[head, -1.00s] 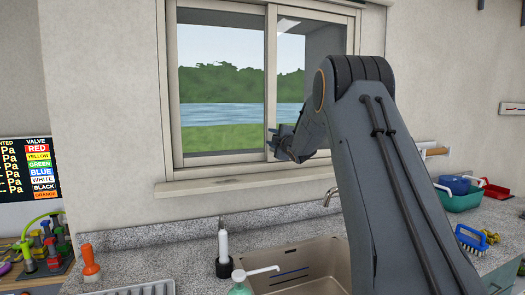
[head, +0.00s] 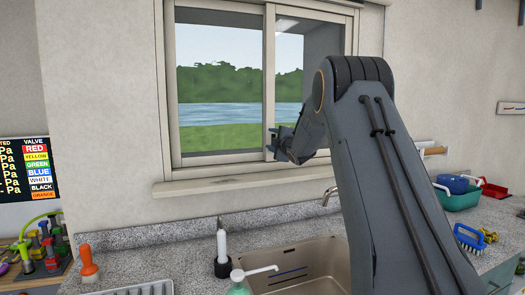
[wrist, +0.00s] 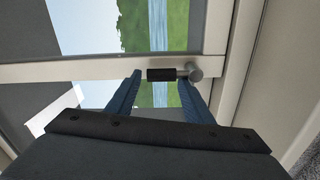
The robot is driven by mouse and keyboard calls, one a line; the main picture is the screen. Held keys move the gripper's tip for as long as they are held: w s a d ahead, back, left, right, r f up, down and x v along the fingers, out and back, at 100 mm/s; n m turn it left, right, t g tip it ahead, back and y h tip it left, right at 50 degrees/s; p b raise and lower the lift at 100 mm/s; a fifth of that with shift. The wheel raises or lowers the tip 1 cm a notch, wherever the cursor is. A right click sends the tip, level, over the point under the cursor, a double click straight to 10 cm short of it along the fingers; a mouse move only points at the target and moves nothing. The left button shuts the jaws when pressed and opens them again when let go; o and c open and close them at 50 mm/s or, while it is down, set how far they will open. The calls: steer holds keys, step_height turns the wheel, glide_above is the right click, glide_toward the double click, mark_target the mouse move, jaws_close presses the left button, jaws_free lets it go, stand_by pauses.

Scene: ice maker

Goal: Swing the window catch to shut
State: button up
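The window catch shows in the wrist view as a short black lever (wrist: 160,74) with a round metal pivot (wrist: 194,72) at its right end, set on the pale window frame bar (wrist: 75,71). My gripper (wrist: 160,82) is open, its two blue fingers apart. The left fingertip is just left of the lever's free end and the right one is near the pivot. Whether either finger touches the catch I cannot tell. In the head view my gripper (head: 274,145) is at the window's middle upright, and the catch cannot be made out there.
The window sill (head: 230,187) runs below my gripper. Under it are the sink (head: 300,262), a faucet (head: 328,196), a soap bottle (head: 239,286) and a white-and-black upright tool (head: 222,250). A teal basin (head: 458,199) stands at the right.

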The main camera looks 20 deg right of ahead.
steer(key=shift+s+d+f, duration=0.1)
steer(key=shift+f, duration=0.5)
steer(key=s+b, duration=0.1)
steer(key=s, duration=0.5)
steer(key=shift+s+a+r, duration=0.2)
steer(key=shift+s+r, duration=0.1)
steer(key=shift+r, duration=0.1)
steer(key=shift+a, duration=0.1)
